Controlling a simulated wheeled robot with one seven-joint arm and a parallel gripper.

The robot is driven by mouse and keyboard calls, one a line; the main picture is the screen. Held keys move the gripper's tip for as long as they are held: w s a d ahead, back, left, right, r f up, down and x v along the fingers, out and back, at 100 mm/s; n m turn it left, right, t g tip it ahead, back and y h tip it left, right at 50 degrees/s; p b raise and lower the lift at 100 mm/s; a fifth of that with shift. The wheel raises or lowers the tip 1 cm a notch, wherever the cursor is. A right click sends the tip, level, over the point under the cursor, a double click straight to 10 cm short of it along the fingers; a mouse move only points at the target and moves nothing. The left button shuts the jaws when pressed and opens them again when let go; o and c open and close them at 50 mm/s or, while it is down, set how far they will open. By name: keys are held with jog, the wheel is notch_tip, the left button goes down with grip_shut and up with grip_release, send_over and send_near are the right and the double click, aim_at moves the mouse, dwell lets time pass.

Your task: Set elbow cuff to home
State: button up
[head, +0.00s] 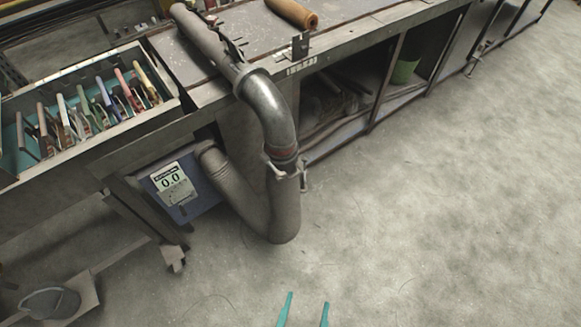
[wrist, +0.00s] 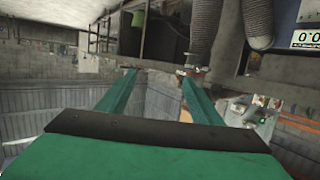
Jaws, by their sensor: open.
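The elbow cuff (head: 284,170) is a pale clamp with small handles. It sits around the joint where the shiny metal elbow (head: 268,103) meets the grey ribbed hose (head: 283,212), just below a reddish band. In the wrist view, small cuff hardware (wrist: 188,70) shows just beyond the right fingertip, at the hose end. My gripper (head: 307,299) has two teal fingers. It is open and empty, low in the head view, well apart from the cuff. In the wrist view its fingers (wrist: 158,76) stand apart with nothing between them. No mark for home is clear to me.
A workbench (head: 345,30) carries the straight pipe (head: 205,35). A blue box with a 0.0 display (head: 170,180) stands beneath, beside the hose. A tray of coloured-handled tools (head: 95,105) is at left. A bucket (head: 50,302) is lower left. The floor (head: 430,220) at right is clear.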

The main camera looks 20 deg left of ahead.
jog(key=w+d+f+g, duration=0.1)
jog(key=w+f, duration=0.2)
jog(key=f, duration=0.4)
jog(key=w+d+f+g, duration=0.1)
jog(key=w+f+g, duration=0.15)
jog(key=f, duration=0.55)
jog(key=n+y, duration=1)
jog(key=y, duration=0.4)
send_near(296, 174)
jog(key=shift+g, duration=0.35)
jog(key=x, duration=1)
jog(key=shift+w+d+f, duration=0.1)
jog(key=shift+w+f, duration=0.05)
jog(key=shift+w, duration=0.05)
